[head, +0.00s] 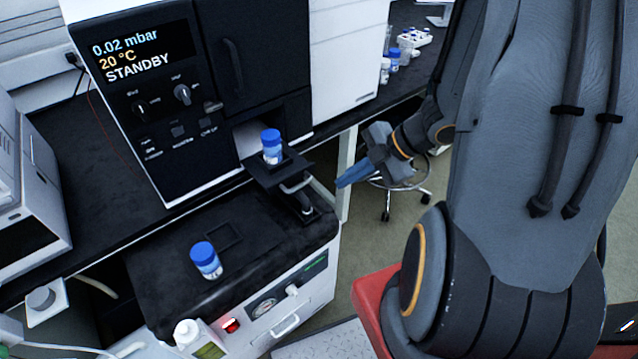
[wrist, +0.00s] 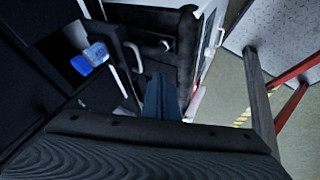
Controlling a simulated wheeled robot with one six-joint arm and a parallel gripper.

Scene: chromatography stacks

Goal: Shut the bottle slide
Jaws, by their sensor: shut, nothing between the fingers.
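The bottle slide (head: 264,176) is a black tray pulled out of a pale opening low in the black instrument front. A clear bottle with a blue cap (head: 271,147) stands upright on it. A light grey handle (head: 297,185) is on the slide's front edge. My gripper (head: 342,183) has blue fingers, closed and empty, in the air to the right of the handle and apart from it. In the wrist view the fingers (wrist: 161,98) point toward the cart top, with the handle (wrist: 133,62) and the bottle (wrist: 90,58) to their left.
A second blue-capped bottle (head: 206,260) stands on the black cart top (head: 165,268) below the slide. A white bottle (head: 200,338) is at the cart's front. A stool (head: 400,180) stands behind my gripper. Open floor (head: 345,270) lies right of the cart.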

